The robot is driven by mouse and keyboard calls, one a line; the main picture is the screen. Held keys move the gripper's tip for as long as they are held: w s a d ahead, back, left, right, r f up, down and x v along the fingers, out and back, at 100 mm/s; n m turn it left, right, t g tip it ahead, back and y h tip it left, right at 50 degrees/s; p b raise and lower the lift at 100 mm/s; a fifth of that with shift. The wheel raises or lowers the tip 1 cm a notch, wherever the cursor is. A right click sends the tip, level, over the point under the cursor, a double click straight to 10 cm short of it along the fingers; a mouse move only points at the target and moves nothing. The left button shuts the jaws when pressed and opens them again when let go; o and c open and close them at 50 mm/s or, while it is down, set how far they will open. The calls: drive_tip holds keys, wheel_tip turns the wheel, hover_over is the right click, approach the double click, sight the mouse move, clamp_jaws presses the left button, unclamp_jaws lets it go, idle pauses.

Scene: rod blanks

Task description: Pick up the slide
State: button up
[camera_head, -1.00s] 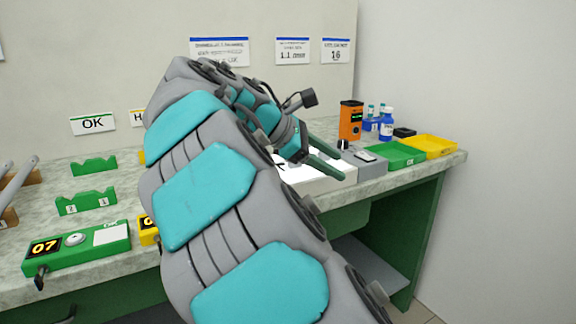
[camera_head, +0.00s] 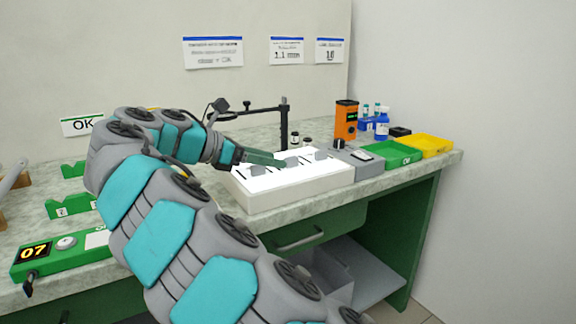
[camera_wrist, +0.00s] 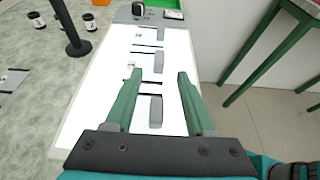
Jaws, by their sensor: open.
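A white lit box (camera_head: 290,190) on the bench carries several small grey upright pieces and thin dark lines, which look like slides or their holders. I cannot tell which one is the slide. In the wrist view the nearest grey piece (camera_wrist: 155,111) shows between my two green fingers, and others (camera_wrist: 158,63) lie further along the lit surface (camera_wrist: 100,85). My gripper (camera_head: 272,158) is over the left part of the box. It is open with nothing held, and its fingers (camera_wrist: 156,76) point along the box. Its height above the surface is hard to tell.
A black stand (camera_head: 284,125) rises behind the box, beside small dark jars (camera_head: 307,142). To the right are a grey device (camera_head: 362,154), an orange meter (camera_head: 346,122), a green tray (camera_head: 392,158) and a yellow tray (camera_head: 428,146). A green unit marked 07 (camera_head: 60,250) is at left.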

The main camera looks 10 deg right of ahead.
sight(287, 160)
drive_tip(key=x, duration=0.4)
drive_tip(key=shift+w+d+r, duration=0.1)
drive_tip(key=shift+w+d, duration=0.1)
drive_tip(key=shift+w, duration=0.05)
clamp_jaws()
idle(0.4)
